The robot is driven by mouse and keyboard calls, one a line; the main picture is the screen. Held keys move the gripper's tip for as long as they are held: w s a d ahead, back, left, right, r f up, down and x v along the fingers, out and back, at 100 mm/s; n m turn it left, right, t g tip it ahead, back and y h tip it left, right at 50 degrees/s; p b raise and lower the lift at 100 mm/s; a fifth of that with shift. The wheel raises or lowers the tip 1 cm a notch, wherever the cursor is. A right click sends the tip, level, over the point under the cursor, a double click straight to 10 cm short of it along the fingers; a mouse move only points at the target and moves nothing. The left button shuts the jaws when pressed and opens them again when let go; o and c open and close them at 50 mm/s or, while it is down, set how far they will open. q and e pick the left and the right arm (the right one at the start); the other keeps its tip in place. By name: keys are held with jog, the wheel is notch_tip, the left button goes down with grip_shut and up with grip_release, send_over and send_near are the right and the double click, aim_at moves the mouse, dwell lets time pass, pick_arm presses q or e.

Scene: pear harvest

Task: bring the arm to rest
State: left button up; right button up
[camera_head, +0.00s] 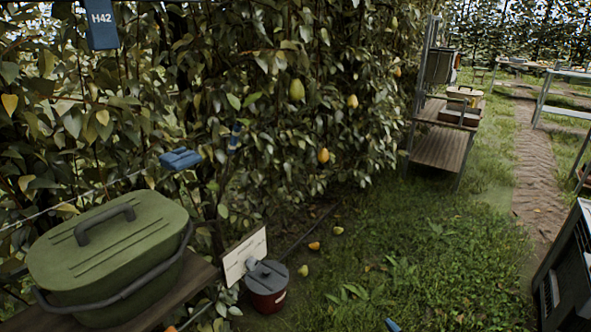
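Neither of my arms nor grippers can be made out in the head view. Several pears hang in the leafy hedge: a green-yellow pear (296,90), a yellow pear (352,101) and an orange-yellow pear (323,155). Several more fruits lie on the grass below, such as a fallen pear (303,270) and an orange one (314,246).
A lidded green container (110,245) stands on a wooden shelf (190,290) at lower left. A red pot with a grey lid (267,287) stands beside a white sign (244,255). A wooden rack (440,150) is farther back. The grass (430,260) is mostly open.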

jog(key=s+d+m+g+h+p, duration=0.1)
jog(key=s+d, duration=0.4)
jog(key=s, duration=0.7)
jog(key=s+d+f+m+g+h+p, duration=0.1)
jog(key=s+d+m+g+h+p, duration=0.1)
jog(key=s, duration=1)
jog(key=d+m+h+p, duration=0.1)
jog(key=d+m, duration=0.1)
jog(key=d, duration=0.1)
jog(key=shift+s+f+g+p, duration=0.25)
jog(key=shift+g+p, duration=0.05)
jog(key=shift+p, duration=0.1)
